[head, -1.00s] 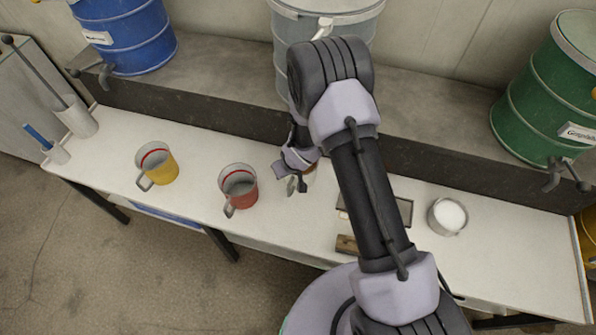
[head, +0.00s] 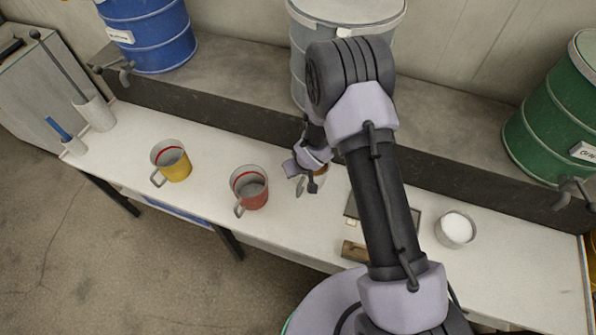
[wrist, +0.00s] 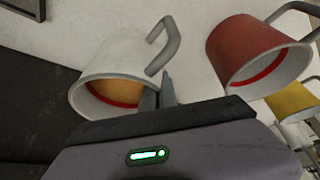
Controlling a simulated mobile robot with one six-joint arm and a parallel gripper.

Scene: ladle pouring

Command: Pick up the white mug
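The white mug (wrist: 118,58) fills the left middle of the wrist view, its opening toward me with orange-brown inside. Its grey handle (wrist: 168,42) points right, toward the red mug. My gripper (wrist: 159,90) has its two narrow fingers close together, beside the mug's rim and just by the handle's end. Whether they touch or clasp the handle cannot be told. In the head view my gripper (head: 312,188) is low over the table and covers most of the white mug; a bit of its handle (head: 300,187) shows.
A red mug (head: 249,190) stands left of my gripper, with a yellow mug (head: 172,164) farther left. A bowl of white material (head: 455,230) and a brown block (head: 354,251) are to the right. The dark ledge (head: 240,130) with barrels runs behind the white table (head: 510,262).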

